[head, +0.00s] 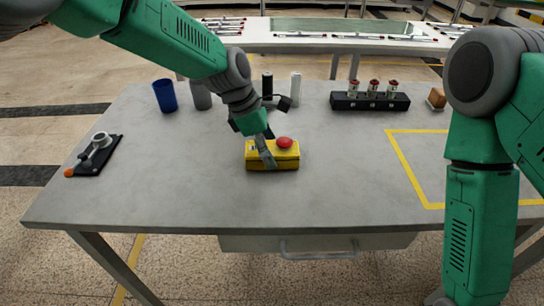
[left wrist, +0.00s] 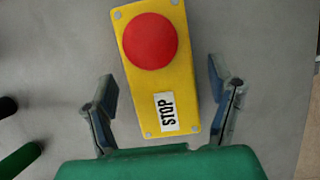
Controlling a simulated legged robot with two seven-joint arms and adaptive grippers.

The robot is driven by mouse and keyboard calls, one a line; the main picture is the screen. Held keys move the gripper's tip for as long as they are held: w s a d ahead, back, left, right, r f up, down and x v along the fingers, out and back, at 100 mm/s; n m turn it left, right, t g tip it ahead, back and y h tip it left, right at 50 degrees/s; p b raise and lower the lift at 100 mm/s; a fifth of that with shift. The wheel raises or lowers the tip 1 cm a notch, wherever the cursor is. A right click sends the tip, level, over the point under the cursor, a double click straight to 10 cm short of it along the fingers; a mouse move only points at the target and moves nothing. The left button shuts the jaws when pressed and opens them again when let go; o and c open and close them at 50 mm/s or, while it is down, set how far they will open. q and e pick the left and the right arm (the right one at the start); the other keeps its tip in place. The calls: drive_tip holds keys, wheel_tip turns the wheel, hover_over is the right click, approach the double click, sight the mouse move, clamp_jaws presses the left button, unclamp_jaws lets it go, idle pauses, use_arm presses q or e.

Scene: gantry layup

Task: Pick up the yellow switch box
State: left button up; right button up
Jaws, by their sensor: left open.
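The yellow switch box (head: 286,158) lies on the grey table, with a red button on its top. In the left wrist view the yellow switch box (left wrist: 185,90) shows its red button and a STOP label, tilted slightly between the fingers. My left gripper (head: 266,157) is above the box at its left part. In the left wrist view my left gripper (left wrist: 168,88) is open, with one finger on each side of the box and a visible gap to each side. My right arm stands at the right in the head view; its gripper is not visible.
The grey table (head: 190,190) is clear around the box. Behind stand a blue cup (head: 165,95), a white cylinder (head: 295,88) and a black block with several red-topped pieces (head: 370,102). A black plate with a handle (head: 94,155) lies left. A yellow taped outline (head: 405,165) marks the right.

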sight(273, 147)
use_arm(q)
drive_tip(key=shift+d+f, duration=0.25)
drive_tip(key=shift+f, duration=0.35)
drive_tip(key=shift+d+r, duration=0.1)
drive_tip(key=shift+c, duration=0.8)
drive_tip(key=c, duration=1.4)
drive_tip(key=shift+o, duration=0.2)
drive_tip(key=shift+r+p, duration=0.85)
drive_tip(key=shift+r, duration=4.15)
